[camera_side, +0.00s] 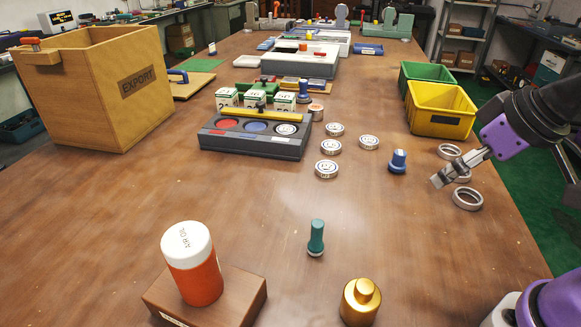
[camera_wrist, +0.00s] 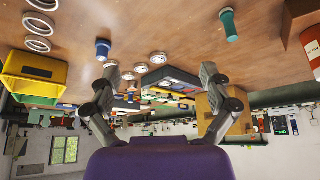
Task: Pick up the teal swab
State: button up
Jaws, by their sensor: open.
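The teal swab (camera_side: 316,238) stands upright on the bare table in the front middle of the side view, with a teal handle and a pale base. In the wrist view the teal swab (camera_wrist: 229,25) shows near the top right, beyond the fingertips. My gripper (camera_side: 438,181) is at the right of the side view, above the table near the metal rings and well apart from the swab. In the wrist view my gripper (camera_wrist: 160,72) has its two fingers spread wide with nothing between them.
A blue swab (camera_side: 397,162) stands between my gripper and several bearing rings (camera_side: 326,169). An orange bottle (camera_side: 193,264) on a wooden block (camera_side: 245,288) and a brass weight (camera_side: 360,302) stand near the teal swab. Yellow bin (camera_side: 440,110) is at right. The table's middle is clear.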

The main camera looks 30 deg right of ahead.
dwell(0.3)
jog(key=c, duration=0.5)
jog(key=shift+c, duration=0.2)
jog(key=n+g+y, duration=0.3)
jog(key=n, duration=0.6)
send_near(313, 234)
jog(key=f, duration=0.2)
jog(key=x, duration=0.3)
jog(key=shift+d+f, duration=0.1)
jog(key=shift+f, duration=0.15)
jog(key=shift+t, duration=0.3)
jog(key=shift+w+x, duration=0.2)
jog(key=shift+x, duration=1.3)
jog(key=shift+w+x, duration=0.15)
jog(key=shift+x, duration=1.3)
